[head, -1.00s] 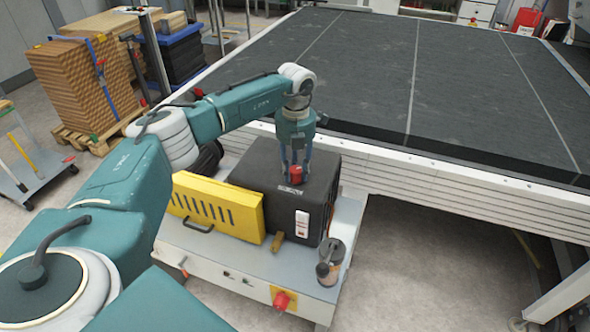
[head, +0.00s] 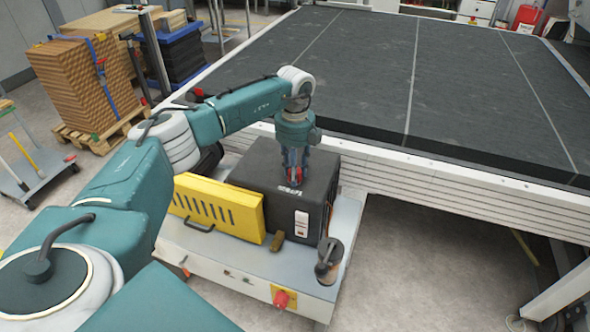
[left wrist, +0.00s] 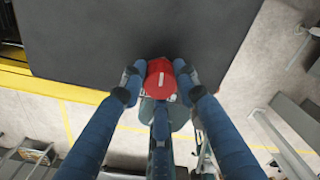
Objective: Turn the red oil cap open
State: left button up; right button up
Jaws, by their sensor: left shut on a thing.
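The red oil cap (left wrist: 160,78) sits on top of the black box-shaped unit (head: 270,168). In the left wrist view the cap shows a pale stripe across its top. My left gripper (head: 292,180) points down at the unit's top, with its fingers around the cap. In the left wrist view the fingertips of my left gripper (left wrist: 160,84) press on the cap from several sides. In the head view the fingers hide most of the cap. My right gripper is in neither view.
A yellow slotted box (head: 217,207) stands left of the black unit on the white cabinet (head: 215,262). A small metal oil can (head: 328,262) stands at the cabinet's right corner. A red knob (head: 281,299) is on its front. The large dark-topped conveyor table (head: 400,75) lies behind.

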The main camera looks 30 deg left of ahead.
pick_arm(q)
jog(key=shift+w+a+r+n, duration=0.15)
jog(key=shift+w+r+n, duration=0.2)
jog(key=shift+n, duration=0.35)
jog(key=o, duration=1.1)
jog(key=shift+s+a, duration=0.1)
jog(key=shift+o, duration=0.3)
jog(key=shift+f, duration=0.15)
jog(key=shift+s, duration=0.1)
notch_tip(320, 180, up, 12)
jog(key=shift+f, duration=0.1)
